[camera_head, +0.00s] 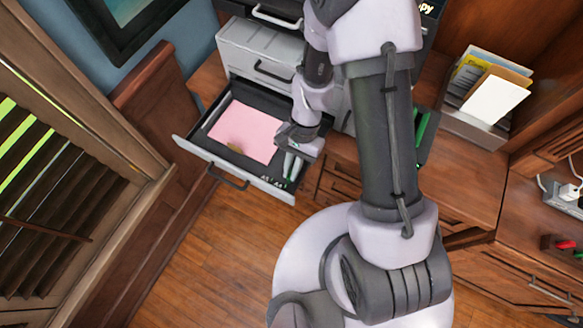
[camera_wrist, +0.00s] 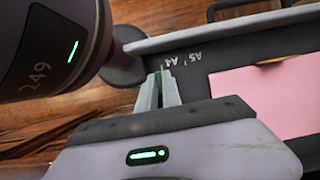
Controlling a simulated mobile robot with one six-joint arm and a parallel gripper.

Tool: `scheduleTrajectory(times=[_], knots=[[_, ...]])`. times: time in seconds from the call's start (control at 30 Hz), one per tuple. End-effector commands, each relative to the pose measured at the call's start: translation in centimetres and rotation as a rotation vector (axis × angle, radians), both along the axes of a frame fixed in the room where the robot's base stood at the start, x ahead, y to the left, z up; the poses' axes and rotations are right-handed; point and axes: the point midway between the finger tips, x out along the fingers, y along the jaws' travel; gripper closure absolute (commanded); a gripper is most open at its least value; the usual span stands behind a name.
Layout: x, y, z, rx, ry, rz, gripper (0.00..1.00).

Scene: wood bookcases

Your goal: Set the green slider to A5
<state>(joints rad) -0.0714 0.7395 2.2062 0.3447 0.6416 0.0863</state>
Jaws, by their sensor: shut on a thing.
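The open drawer (camera_head: 243,178) juts out of a grey cabinet and holds a pink sheet (camera_head: 247,131). White labels (camera_head: 271,181) are marked along its front edge. In the wrist view A5 (camera_wrist: 196,56) and a label that looks like A4 (camera_wrist: 169,62) can be read. My gripper (camera_head: 291,165) reaches down into the drawer's right end. In the wrist view its fingers (camera_wrist: 159,78) are shut on the green slider (camera_wrist: 158,72), just below and left of the A4 label. A5 lies to the right, towards the pink sheet (camera_wrist: 268,96). Most of the slider is hidden by the fingers.
A document tray (camera_head: 474,124) with papers stands on the desk at right. Shuttered panels (camera_head: 50,170) are at left. Wooden floor is free below the drawer.

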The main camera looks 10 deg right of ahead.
Motion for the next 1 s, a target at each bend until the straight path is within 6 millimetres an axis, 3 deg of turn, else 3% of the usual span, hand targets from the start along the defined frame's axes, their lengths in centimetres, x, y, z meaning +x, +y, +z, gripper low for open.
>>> scheduleTrajectory(times=[0.4,0.67,0.7,0.8,1.0], knots=[[2.6,3.4,0.0,0.000,0.000,-0.001,1.00],[2.7,3.5,0.0,0.000,0.001,-0.001,1.00],[2.7,3.5,0.0,0.000,0.001,-0.001,0.87],[2.7,3.4,0.0,0.000,0.001,-0.001,0.69],[2.7,3.4,0.0,0.000,0.000,-0.001,0.69]])
